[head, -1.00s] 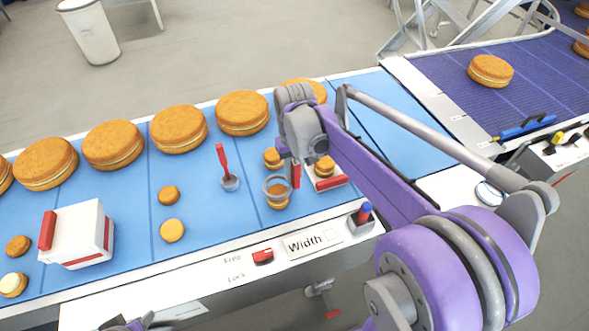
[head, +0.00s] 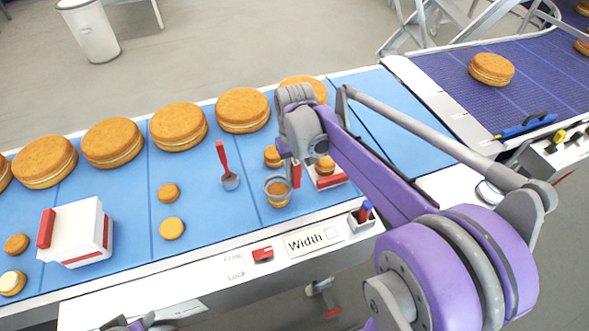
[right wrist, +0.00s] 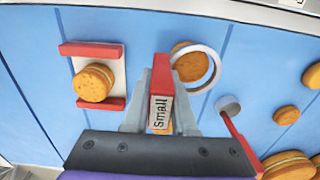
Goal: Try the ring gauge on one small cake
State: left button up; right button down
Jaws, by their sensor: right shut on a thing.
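My right gripper (head: 292,168) is shut on the red-and-white handle of the ring gauge (head: 277,180). In the right wrist view the handle reads "Small" and the pale ring (right wrist: 215,72) sticks out beyond the jaws. A small brown cake (right wrist: 187,62) shows inside the ring, off centre towards its upper left; the head view also shows this cake (head: 278,198) at the ring. I cannot tell how far the ring is down around it. Another small cake (head: 272,156) lies just behind, partly hidden by the gripper.
A white plate with red rails (right wrist: 115,66) holds a small cake (right wrist: 94,84). A red-handled scoop (head: 229,180), more small cakes (head: 169,193) and a white-and-red box (head: 82,232) stand on the blue belt. Large cakes (head: 179,127) line its far side.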

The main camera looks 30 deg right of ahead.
aim_at(294, 161)
pick_arm(q)
jog(key=shift+s+f+b, duration=0.25)
jog(key=shift+f+b, duration=0.2)
jog(key=shift+f, duration=0.25)
jog(key=shift+s+f+b, duration=0.25)
jog(key=shift+f+b, duration=0.2)
jog(key=shift+f, duration=0.2)
pick_arm(e)
jog(key=shift+f, duration=1.7)
jog(key=shift+c, duration=0.9)
grip_release()
jog(key=shift+r+p, duration=1.75)
jog(key=shift+r, duration=1.8)
pick_arm(q)
jog(key=r, duration=0.1)
jog(key=w+r, duration=0.1)
jog(key=r, duration=0.1)
jog(key=w+r, duration=0.1)
jog(key=r, duration=0.1)
jog(key=shift+w, duration=0.15)
